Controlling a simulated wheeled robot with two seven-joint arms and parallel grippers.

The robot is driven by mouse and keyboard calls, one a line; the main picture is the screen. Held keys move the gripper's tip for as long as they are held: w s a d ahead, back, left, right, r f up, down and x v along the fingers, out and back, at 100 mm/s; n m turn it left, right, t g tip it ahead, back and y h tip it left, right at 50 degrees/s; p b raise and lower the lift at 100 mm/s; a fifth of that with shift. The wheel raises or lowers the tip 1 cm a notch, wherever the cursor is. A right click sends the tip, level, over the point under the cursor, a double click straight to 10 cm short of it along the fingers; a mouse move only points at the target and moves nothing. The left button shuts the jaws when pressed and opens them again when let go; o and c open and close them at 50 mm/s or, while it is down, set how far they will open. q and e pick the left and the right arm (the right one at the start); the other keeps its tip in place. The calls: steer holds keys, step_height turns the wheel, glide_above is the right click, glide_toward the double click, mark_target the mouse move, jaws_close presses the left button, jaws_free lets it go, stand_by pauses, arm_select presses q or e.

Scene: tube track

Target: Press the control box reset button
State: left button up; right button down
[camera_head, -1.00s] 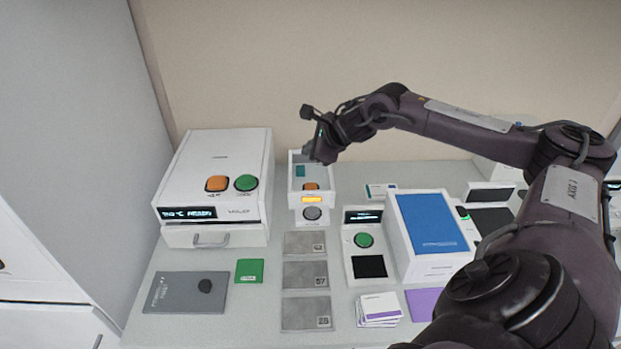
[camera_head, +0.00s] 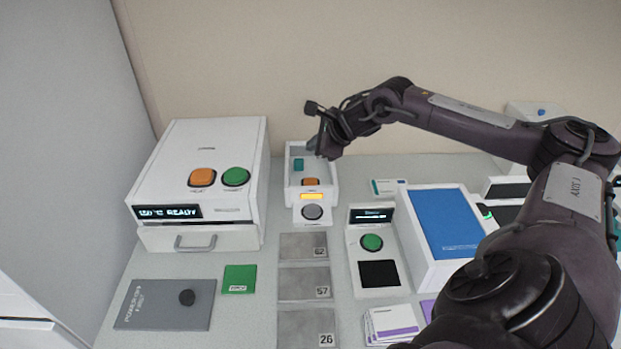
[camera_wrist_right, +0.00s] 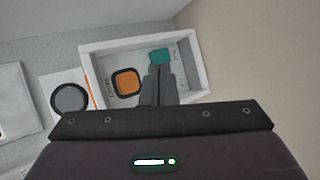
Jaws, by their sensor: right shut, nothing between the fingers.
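A small white control box (camera_head: 293,203) stands at the back middle of the counter. It has an open-topped upper tray, an amber-lit strip (camera_head: 312,196) and a round grey button (camera_head: 313,212) on its front. Inside the tray are an orange button (camera_head: 310,182) and a teal block (camera_head: 298,164); the wrist view also shows the orange button (camera_wrist_right: 127,82) and teal block (camera_wrist_right: 160,55). My right gripper (camera_head: 316,148) is shut and empty over the back of the tray. In the wrist view its fingertips (camera_wrist_right: 158,75) lie right of the orange button. I cannot tell whether they touch anything. My left gripper is out of view.
A large white machine (camera_head: 205,150) with orange and green buttons stands left of the box. Several grey plates (camera_head: 303,246) lie in front. A green-button unit (camera_head: 373,262) and a blue-topped box (camera_head: 445,225) stand at right, near my right arm.

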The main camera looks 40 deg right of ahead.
steer(key=f, duration=0.1)
steer(key=b, duration=0.6)
glide_above(314, 183)
step_height(314, 183, down, 7)
steer(key=shift+f, duration=0.5)
steer(key=shift+r, duration=0.1)
stand_by(1.1)
steer(key=shift+f+b, duration=0.45)
steer(key=shift+b, duration=0.2)
